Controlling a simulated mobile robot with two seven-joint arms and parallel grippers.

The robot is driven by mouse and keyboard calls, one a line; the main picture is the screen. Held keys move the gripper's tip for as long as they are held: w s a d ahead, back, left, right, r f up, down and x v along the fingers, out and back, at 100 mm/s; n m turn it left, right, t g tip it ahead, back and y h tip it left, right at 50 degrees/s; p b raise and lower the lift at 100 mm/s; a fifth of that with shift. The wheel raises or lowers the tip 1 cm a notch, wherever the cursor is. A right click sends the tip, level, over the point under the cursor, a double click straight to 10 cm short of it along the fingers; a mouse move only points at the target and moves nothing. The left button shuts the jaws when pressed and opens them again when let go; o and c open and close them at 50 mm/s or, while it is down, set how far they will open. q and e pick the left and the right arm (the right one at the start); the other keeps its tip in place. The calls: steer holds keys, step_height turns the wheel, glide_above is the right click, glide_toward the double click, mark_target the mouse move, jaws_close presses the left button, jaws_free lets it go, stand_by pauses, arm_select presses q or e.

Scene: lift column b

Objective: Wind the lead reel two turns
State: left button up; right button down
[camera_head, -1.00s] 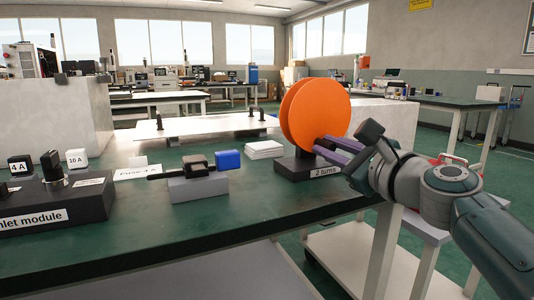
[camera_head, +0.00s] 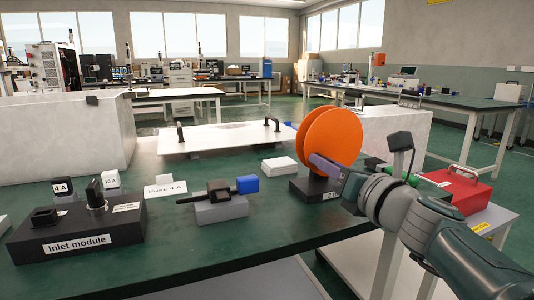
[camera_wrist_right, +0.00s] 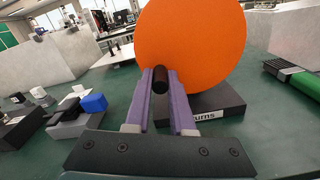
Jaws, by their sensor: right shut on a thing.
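The orange lead reel (camera_head: 335,139) stands upright on a black base (camera_head: 309,190) near the right end of the green bench. The base carries a white label, partly hidden in the head view by my arm. My right gripper (camera_head: 324,166) is at the front face of the reel. In the right wrist view the reel (camera_wrist_right: 192,45) fills the upper middle, and the purple fingers of my right gripper (camera_wrist_right: 162,82) are shut on a dark, round crank handle (camera_wrist_right: 160,78) low on the reel's face. My left gripper is not in view.
An inlet module (camera_head: 80,235) and a grey block (camera_head: 221,210) with a dark tool and blue end stand left on the bench. A white box (camera_head: 280,165) lies beside the reel. A red case (camera_head: 455,189) is on a side table at right.

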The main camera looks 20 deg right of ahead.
mark_target(330, 121)
steer(key=r+m+p, duration=0.1)
steer(key=m, duration=0.1)
steer(key=r+m+p, duration=0.1)
steer(key=p, duration=0.1)
steer(key=shift+a+m, duration=0.3)
steer(key=shift+m, duration=0.1)
steer(key=r+m+p, duration=0.1)
steer(key=m+p, duration=0.1)
steer(key=shift+r+m, duration=0.1)
steer(key=shift+m, duration=0.2)
steer(key=m+p, duration=0.1)
steer(key=r+m, duration=0.1)
steer(key=shift+d+m+p, duration=0.15)
steer(key=shift+m+p, duration=0.25)
steer(key=m, duration=0.1)
steer(key=r+m+p, duration=0.1)
steer(key=shift+d+m+p, duration=0.25)
steer(key=shift+m+p, duration=0.05)
steer(key=m, duration=0.1)
steer(key=d+r+m+p, duration=0.1)
steer(key=m, duration=0.1)
steer(key=shift+w+r+m+p, duration=0.1)
steer(key=shift+m+p, duration=0.2)
steer(key=shift+d+r+m+p, duration=0.2)
steer(key=shift+d+m+p, duration=0.15)
steer(key=shift+m, duration=0.65)
steer(key=shift+d+m+p, duration=0.3)
steer(key=shift+m, duration=0.6)
